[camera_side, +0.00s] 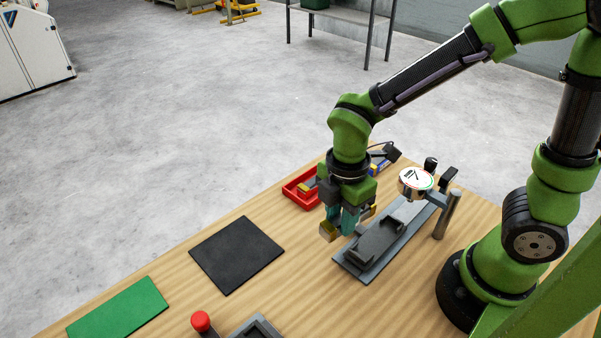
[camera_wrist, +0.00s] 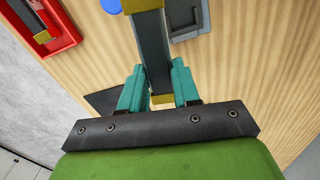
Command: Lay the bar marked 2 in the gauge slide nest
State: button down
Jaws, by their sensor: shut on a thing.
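My gripper (camera_side: 347,228) has its teal fingers shut on a dark grey bar with brass-yellow ends (camera_side: 328,232). In the wrist view, the bar (camera_wrist: 153,50) runs lengthwise between the fingertips (camera_wrist: 160,88). No number can be read on it. The gripper holds the bar above the wooden table, just left of the gauge slide (camera_side: 347,265). The dark nest (camera_side: 378,243) on the slide looks empty in the side view. The fingers hide the middle of the bar there.
A red tray (camera_side: 290,189) behind the gripper holds another yellow-ended bar (camera_wrist: 37,22). A dial gauge (camera_side: 413,180) stands over the slide's far end, near a post (camera_side: 447,214). A black mat (camera_side: 237,254), green mat (camera_side: 118,310) and red knob (camera_side: 201,321) are left and front.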

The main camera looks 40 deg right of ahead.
jog(key=s+d+r+n, duration=0.1)
jog(key=s+d, duration=0.3)
jog(key=d, duration=0.2)
jog(key=shift+r+n, duration=0.15)
jog(key=shift+n, duration=0.15)
jog(key=shift+s+a, duration=0.1)
send_over(371, 246)
jog(key=shift+f, duration=2.9)
jog(key=shift+f, duration=1.15)
jog(key=c, duration=0.7)
grip_release()
jog(key=shift+c, duration=0.2)
